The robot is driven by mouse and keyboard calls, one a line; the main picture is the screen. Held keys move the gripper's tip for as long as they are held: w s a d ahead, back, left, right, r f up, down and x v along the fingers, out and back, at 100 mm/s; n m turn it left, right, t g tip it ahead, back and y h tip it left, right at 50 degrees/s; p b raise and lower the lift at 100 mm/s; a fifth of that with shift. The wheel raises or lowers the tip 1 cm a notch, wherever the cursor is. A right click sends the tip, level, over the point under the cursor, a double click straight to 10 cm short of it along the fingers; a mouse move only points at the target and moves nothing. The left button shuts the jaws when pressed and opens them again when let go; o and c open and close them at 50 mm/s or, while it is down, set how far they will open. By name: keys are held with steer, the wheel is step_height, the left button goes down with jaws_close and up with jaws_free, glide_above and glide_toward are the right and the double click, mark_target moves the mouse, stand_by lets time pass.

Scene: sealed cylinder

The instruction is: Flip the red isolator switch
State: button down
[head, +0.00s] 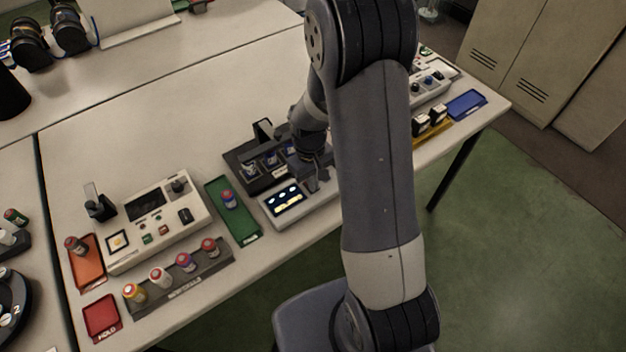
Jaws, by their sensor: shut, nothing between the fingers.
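My gripper (318,176) is low over the right part of a grey box with a lit display (287,200). Its fingers are shut and hold nothing. I cannot tell whether they touch the box. I cannot make out the red isolator switch; part of the box and the table behind my gripper and arm is hidden. A white control box (150,257) at the left has a dark screen, a small red button (163,229) and a dark knob. Another box with knobs (432,88) stands at the right, partly behind my arm.
A dark rack with several vials (238,167) stands behind the display box. A green tray (245,225) lies left of it, and a rack of capped vials (195,272) stands at the front. Red (101,317), orange (88,262) and blue (465,104) trays lie nearer the ends.

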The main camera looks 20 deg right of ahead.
steer(key=shift+w+a+r, duration=0.2)
steer(key=shift+w+a, duration=0.05)
steer(key=shift+w, duration=0.45)
steer(key=r+p, duration=0.2)
steer(key=r, duration=0.1)
steer(key=r+p, duration=0.1)
steer(key=shift+s+r, duration=0.25)
steer(key=shift+s+d+r, duration=0.1)
steer(key=shift+d+r, duration=0.05)
steer(key=shift+r, duration=0.2)
step_height(320, 180, up, 9)
steer(key=s+b, duration=0.1)
steer(key=shift+s+d+f+b, duration=0.2)
steer(key=shift+b, duration=0.1)
steer(key=shift+f, duration=0.1)
